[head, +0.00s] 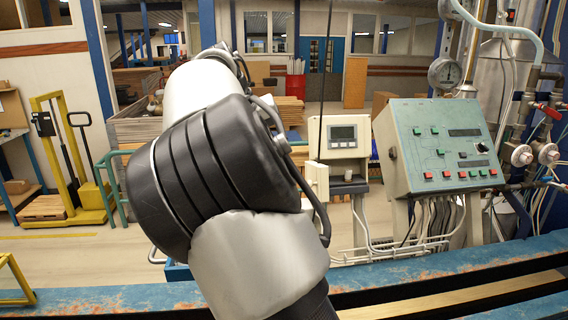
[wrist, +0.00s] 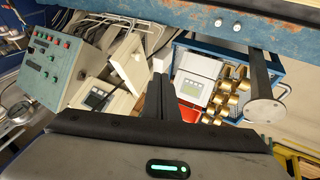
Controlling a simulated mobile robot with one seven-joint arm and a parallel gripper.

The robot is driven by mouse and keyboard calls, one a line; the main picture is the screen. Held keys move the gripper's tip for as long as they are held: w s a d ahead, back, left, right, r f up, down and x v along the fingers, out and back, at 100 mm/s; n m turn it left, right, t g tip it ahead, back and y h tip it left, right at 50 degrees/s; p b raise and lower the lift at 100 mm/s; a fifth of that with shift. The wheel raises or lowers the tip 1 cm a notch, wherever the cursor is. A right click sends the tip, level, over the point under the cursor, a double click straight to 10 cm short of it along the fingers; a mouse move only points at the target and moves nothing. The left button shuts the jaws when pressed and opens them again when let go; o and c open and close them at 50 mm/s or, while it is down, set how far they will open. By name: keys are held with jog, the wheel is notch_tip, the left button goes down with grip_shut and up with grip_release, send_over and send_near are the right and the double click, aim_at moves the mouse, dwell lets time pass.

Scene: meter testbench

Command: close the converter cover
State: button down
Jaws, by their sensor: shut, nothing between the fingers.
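The converter is a beige box with a grey display (head: 341,136), standing left of the green control panel in the head view. It also shows left of centre in the wrist view (wrist: 101,100). Its small beige cover (head: 318,181) stands swung out at the lower left of the box. The cover shows as a tilted panel in the wrist view (wrist: 129,62). My gripper (wrist: 162,82) is shut and empty, with its dark fingertips just right of the cover in the wrist view. Contact cannot be told. In the head view my arm hides the gripper.
The green control panel (head: 437,147) is right of the converter, with cables below. A blue rusty rail (head: 450,260) crosses the front. In the wrist view, a white meter (wrist: 196,84) and several brass fittings (wrist: 229,90) sit in a blue frame, near a dark post (wrist: 260,85).

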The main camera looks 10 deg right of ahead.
aim_at(314, 180)
jog(key=w+d+f+p, duration=0.1)
jog(key=w+d+f, duration=0.2)
jog(key=d+f, duration=0.4)
jog(key=shift+d+f, duration=0.4)
